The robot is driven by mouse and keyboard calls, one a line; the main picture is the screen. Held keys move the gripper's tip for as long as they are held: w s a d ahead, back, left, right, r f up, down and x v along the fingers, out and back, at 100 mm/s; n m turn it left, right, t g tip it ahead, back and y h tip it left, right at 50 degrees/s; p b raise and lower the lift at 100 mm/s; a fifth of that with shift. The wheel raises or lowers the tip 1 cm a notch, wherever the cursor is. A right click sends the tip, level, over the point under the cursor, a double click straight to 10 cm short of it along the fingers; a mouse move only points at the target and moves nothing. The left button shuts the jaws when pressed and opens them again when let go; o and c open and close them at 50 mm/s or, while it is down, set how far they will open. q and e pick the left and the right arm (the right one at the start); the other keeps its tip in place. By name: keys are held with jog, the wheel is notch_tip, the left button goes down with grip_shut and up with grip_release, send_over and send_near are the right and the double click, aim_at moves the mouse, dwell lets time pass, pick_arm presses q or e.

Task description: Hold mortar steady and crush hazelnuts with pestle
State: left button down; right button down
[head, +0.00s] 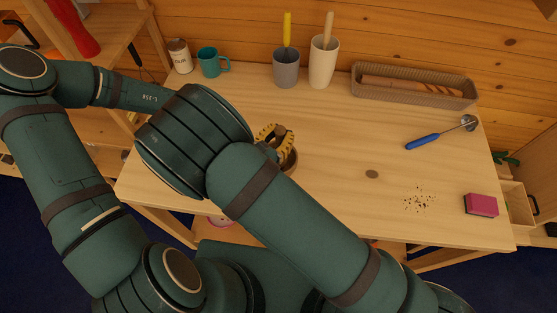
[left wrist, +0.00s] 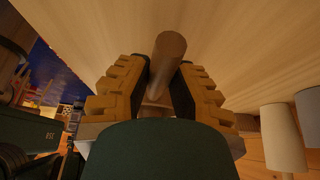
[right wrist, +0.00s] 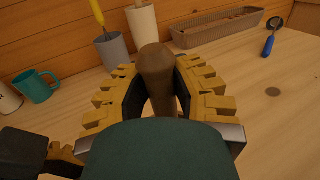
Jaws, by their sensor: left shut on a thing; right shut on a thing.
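My right gripper (head: 273,134) is shut on the upright brown pestle (head: 281,130). Its rounded top stands between the yellow-padded fingers in the right wrist view (right wrist: 156,62). The brown mortar (head: 291,160) stands on the table below, mostly covered by my right arm and gripper. My left gripper (left wrist: 158,85) is shut on a smooth brown rod-like part (left wrist: 168,55), which looks like the mortar's handle. In the head view my arms hide the left gripper. The hazelnuts and the pestle's lower end are hidden.
Along the back stand a tin (head: 180,57), a teal mug (head: 211,63), a grey cup (head: 286,71), a cream cup (head: 322,65) and a wicker basket (head: 410,92). A blue-handled utensil (head: 424,141), dark crumbs (head: 418,200) and a pink sponge (head: 481,205) lie right. The table's centre-right is mostly free.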

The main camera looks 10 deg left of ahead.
jog(key=shift+w+r, duration=0.35)
jog(key=shift+r, duration=0.4)
jog(key=shift+f, duration=1.7)
jog(key=shift+r, duration=0.15)
jog(key=shift+r, duration=4.55)
